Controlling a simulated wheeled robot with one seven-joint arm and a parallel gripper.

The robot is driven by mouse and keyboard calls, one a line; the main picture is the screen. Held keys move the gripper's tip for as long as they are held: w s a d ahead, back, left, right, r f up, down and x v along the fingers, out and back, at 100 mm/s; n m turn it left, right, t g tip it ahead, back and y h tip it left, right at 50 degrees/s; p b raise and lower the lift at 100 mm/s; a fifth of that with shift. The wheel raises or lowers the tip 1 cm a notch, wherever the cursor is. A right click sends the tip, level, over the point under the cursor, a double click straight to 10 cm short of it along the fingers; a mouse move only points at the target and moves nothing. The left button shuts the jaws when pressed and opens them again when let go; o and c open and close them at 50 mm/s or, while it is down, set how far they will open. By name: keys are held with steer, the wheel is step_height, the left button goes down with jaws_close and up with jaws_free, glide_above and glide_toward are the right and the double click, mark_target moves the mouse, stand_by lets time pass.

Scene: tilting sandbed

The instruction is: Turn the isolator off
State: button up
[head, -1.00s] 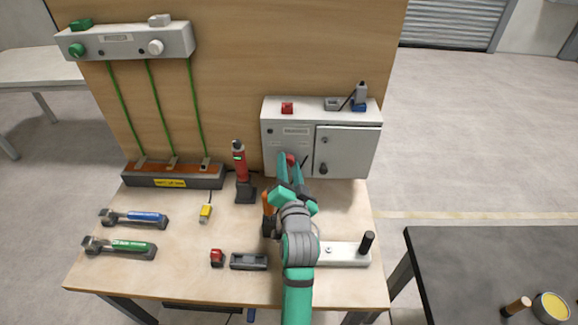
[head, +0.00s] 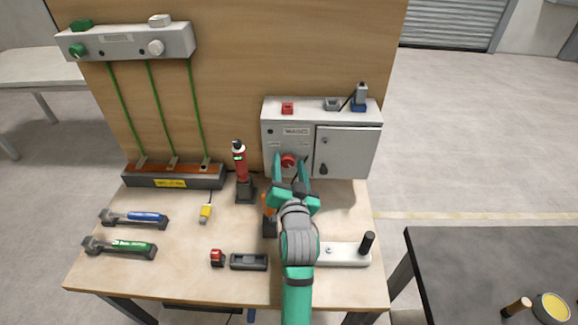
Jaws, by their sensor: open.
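The isolator is a red rotary knob (head: 288,160) on the left front of the grey cabinet (head: 347,112) at the back right of the bench. My gripper (head: 291,166) is open in front of the cabinet. Its two teal fingers point at the knob, one on each side of it in the picture. I cannot tell whether the fingers touch the knob. The knob's exact turn position is too small to read.
A red-bodied tool (head: 240,165) stands upright left of the cabinet. An orange item (head: 268,204) is partly hidden beside my arm. A white plate with a black post (head: 367,243) lies at the right. A grey door (head: 345,153) with a dark handle is beside the knob.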

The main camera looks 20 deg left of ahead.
steer(key=v, duration=1)
steer(key=shift+s+d, duration=0.2)
steer(key=shift+s, duration=0.15)
